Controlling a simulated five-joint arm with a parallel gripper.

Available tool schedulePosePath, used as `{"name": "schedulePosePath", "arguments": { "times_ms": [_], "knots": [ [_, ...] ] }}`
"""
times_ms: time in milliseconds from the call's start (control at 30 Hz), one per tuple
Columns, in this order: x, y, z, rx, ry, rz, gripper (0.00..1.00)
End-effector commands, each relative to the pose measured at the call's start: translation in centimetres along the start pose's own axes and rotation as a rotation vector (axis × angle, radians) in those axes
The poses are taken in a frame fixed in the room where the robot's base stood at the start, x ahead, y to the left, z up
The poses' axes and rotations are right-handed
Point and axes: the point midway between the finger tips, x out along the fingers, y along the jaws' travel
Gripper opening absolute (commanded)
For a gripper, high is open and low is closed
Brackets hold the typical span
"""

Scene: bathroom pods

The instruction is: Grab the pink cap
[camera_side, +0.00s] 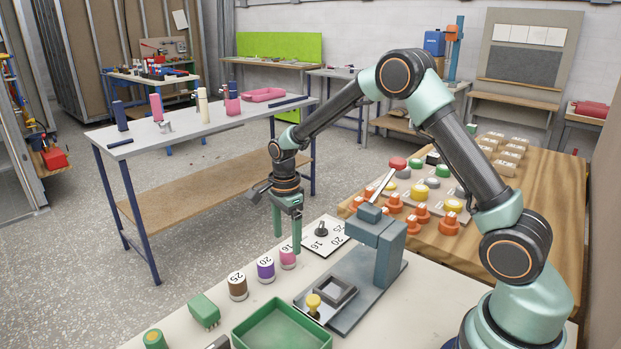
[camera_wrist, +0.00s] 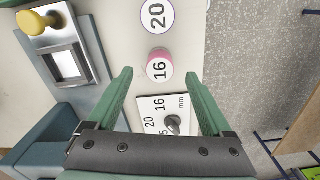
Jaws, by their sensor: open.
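The pink cap (camera_side: 288,259) is a small upright cylinder with a white top marked 16. It stands on the pale bench at the end of a row of caps. In the wrist view the pink cap (camera_wrist: 159,67) shows between my two green fingertips, near their tips. My gripper (camera_side: 287,241) points down with its fingers apart and nothing held. It also shows in the wrist view (camera_wrist: 160,76). In the side view the fingers are around or just above the cap; I cannot tell whether they touch it.
A purple cap (camera_side: 266,270) marked 20 and a brown cap (camera_side: 237,286) marked 25 stand to the left. A white numbered plate (camera_side: 324,236) with a dark knob lies behind. A blue-grey press (camera_side: 380,240) stands close on the right. A green tray (camera_side: 240,337) is in front.

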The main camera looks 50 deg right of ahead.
Motion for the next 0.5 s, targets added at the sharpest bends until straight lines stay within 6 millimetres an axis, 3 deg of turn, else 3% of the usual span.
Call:
{"name": "schedulePosePath", "arguments": {
  "times_ms": [200, 500],
  "knots": [
    [3.3, 0.1, -0.1, 0.000, 0.001, 0.004, 0.84],
    [4.3, 0.0, -0.1, 0.000, 0.000, 0.000, 0.84]
  ]
}}
